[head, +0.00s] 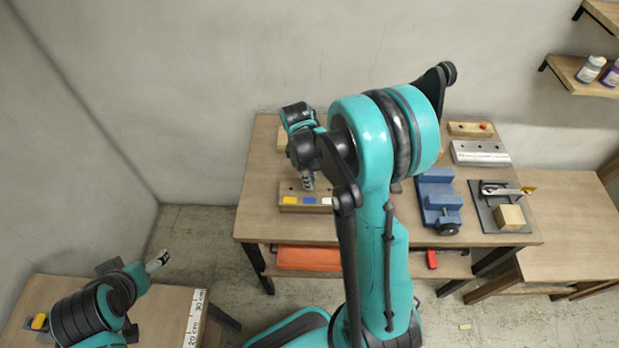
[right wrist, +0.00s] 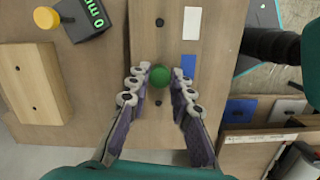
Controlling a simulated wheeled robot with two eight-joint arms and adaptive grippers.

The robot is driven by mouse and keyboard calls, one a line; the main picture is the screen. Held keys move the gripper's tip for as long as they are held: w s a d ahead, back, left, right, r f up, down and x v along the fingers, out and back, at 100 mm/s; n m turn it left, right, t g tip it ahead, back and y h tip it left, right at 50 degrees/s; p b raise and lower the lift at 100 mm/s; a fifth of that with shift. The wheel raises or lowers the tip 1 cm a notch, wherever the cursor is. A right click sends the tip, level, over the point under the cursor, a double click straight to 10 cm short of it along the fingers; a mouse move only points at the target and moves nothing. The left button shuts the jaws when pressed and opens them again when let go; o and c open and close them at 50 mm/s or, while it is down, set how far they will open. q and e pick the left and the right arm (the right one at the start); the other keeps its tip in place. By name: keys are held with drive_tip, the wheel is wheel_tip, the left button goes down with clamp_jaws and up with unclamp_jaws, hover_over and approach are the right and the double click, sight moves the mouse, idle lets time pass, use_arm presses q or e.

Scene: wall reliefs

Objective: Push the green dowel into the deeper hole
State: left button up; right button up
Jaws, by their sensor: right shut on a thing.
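The green dowel (right wrist: 160,76) shows end-on as a round green top in the right wrist view. My right gripper (right wrist: 160,84) is shut on it, one finger on each side. Below it is a wooden block (right wrist: 145,45) with dark holes visible above and below the dowel in the picture; I cannot tell their depths or whether the dowel's lower end is in a hole. In the head view my right gripper (head: 308,182) is over this block (head: 318,209), which has yellow, blue and white labels. My left gripper (head: 157,261) is at lower left, too small to judge.
A second wooden block with small holes (right wrist: 36,85) and a yellow-knobbed gauge reading 0 mm (right wrist: 82,17) are near the right gripper. On the bench, a blue vise (head: 437,195) and a metal clamp (head: 509,190) stand at right. My arm hides the bench's middle.

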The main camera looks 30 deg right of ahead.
drive_tip(key=shift+f+b, duration=1.35)
drive_tip(key=shift+f, duration=0.05)
drive_tip(key=o, duration=1)
wheel_tip(320, 180, up, 12)
drive_tip(key=a, duration=0.1)
drive_tip(key=s+a+m+t+b, duration=0.2)
drive_tip(key=s+a+m, duration=0.1)
drive_tip(key=s+a+f+m+t+b, duration=0.1)
drive_tip(key=s+a+m+t, duration=0.2)
drive_tip(key=s, duration=0.1)
drive_tip(key=s+a+f+m+t+y+b, duration=0.1)
drive_tip(key=s+a+m+t+b, duration=0.1)
drive_tip(key=s+a+m, duration=0.1)
drive_tip(key=shift+s+a+f+t+b, duration=0.2)
drive_tip(key=shift+s+a+t+b, duration=0.15)
drive_tip(key=shift+s, duration=0.2)
